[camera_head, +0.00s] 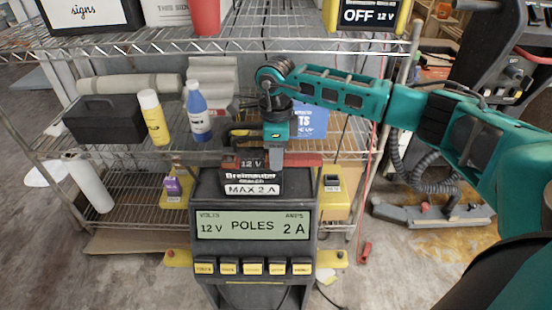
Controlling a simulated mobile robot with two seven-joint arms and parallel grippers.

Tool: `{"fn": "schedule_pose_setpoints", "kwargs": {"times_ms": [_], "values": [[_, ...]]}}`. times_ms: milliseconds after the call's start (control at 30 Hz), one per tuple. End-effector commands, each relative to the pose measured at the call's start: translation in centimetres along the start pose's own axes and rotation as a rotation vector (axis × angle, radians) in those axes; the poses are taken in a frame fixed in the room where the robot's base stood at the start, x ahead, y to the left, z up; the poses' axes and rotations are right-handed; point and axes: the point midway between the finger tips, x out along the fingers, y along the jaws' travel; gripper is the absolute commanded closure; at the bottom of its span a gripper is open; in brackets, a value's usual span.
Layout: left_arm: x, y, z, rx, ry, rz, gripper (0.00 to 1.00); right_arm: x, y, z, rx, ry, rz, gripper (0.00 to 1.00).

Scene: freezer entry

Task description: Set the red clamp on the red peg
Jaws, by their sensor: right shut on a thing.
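My right gripper (275,154) comes in from the right and points down over the top of the charger (255,205), which has a green display. Its jaws are shut on what looks like the red clamp (303,160), a red bar sticking out to the right at the jaws. The jaws hide part of it. My left gripper is not in view.
A wire shelf (170,150) behind holds a yellow bottle (154,118), a blue bottle (198,112) and a black toolbox (103,121). A red cable (372,150) hangs at right, with a red piece (365,252) near the floor. Open floor lies at lower right.

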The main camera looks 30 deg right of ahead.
Motion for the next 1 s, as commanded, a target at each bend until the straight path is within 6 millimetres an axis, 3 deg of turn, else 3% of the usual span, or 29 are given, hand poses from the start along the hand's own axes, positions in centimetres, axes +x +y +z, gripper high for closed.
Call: {"fn": "schedule_pose_setpoints", "kwargs": {"times_ms": [167, 367, 467, 800, 1000], "values": [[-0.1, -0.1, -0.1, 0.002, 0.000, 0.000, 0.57, -0.5, -0.1, 0.0, 0.000, -0.002, -0.002, 1.00], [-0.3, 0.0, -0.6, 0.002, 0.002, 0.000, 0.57, -2.7, -0.1, 0.1, -0.001, -0.003, -0.004, 1.00], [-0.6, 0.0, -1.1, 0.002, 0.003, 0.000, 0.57, -4.8, -0.1, 0.0, 0.000, -0.003, -0.005, 1.00], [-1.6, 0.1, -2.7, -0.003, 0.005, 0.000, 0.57, -14.4, -0.1, 0.1, 0.000, -0.004, -0.005, 1.00], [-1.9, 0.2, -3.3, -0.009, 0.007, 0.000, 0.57, -18.3, -0.1, 0.1, 0.000, -0.003, -0.003, 1.00]]}}
